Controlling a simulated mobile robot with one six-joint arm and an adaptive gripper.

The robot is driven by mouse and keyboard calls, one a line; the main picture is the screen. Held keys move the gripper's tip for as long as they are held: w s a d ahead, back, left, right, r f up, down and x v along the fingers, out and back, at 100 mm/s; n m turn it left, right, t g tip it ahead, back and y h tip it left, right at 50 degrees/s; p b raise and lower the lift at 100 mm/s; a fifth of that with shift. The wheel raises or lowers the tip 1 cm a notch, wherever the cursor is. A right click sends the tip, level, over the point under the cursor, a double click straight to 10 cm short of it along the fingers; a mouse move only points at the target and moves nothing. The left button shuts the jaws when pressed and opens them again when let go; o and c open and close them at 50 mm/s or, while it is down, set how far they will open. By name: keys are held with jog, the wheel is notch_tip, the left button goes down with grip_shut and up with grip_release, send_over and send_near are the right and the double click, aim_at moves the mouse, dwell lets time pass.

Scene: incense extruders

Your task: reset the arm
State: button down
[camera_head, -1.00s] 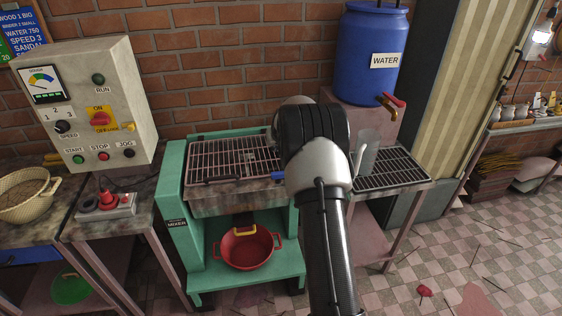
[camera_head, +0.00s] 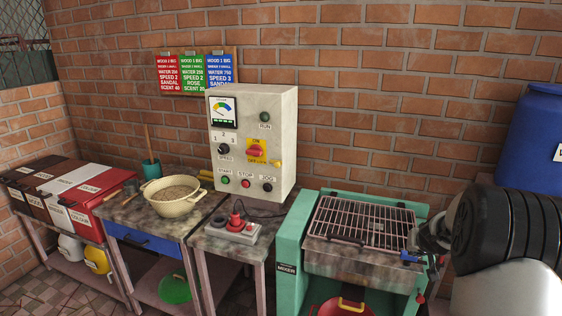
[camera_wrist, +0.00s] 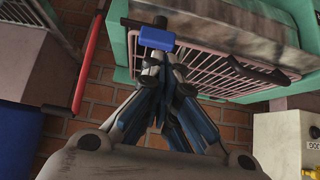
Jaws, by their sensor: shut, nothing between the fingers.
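My gripper (camera_wrist: 163,68) is shut and empty in the wrist view. Its fingertips are close to a small blue piece (camera_wrist: 157,38) at the front edge of the mixer; I cannot tell whether they touch it. The blue piece (camera_head: 410,257) also shows in the head view, beside the mixer's barred grate (camera_head: 362,222). In the head view my arm comes in from the right edge, with its end over the right side of the green mixer (camera_head: 290,245). The fingers are hard to make out there.
A control box (camera_head: 252,140) stands behind a red-buttoned switch unit (camera_head: 232,228). A bowl of powder (camera_head: 173,196) sits on the bench to the left, with lidded bins (camera_head: 60,190) beyond. A blue water barrel (camera_head: 535,140) stands at right, and a red pot (camera_head: 340,307) below the mixer.

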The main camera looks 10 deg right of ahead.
jog(key=s+a+r+n+y, duration=0.1)
jog(key=s+a+r, duration=0.35)
jog(key=a, duration=0.45)
jog(key=s+a+r+n+y, duration=0.25)
jog(key=a+r, duration=0.25)
jog(key=a, duration=0.4)
jog(key=s+a+r, duration=0.4)
jog(key=a+r, duration=0.1)
jog(key=a, duration=0.3)
jog(key=s+a+n+g, duration=0.1)
jog(key=s+a, duration=0.4)
jog(key=s, duration=0.7)
jog(key=s+a+f+n+g, duration=0.1)
jog(key=s+a, duration=0.3)
jog(key=s, duration=0.8)
jog(key=shift+s+a+f+g, duration=0.25)
jog(key=shift+a+f+g, duration=0.05)
jog(key=shift+a+g, duration=0.1)
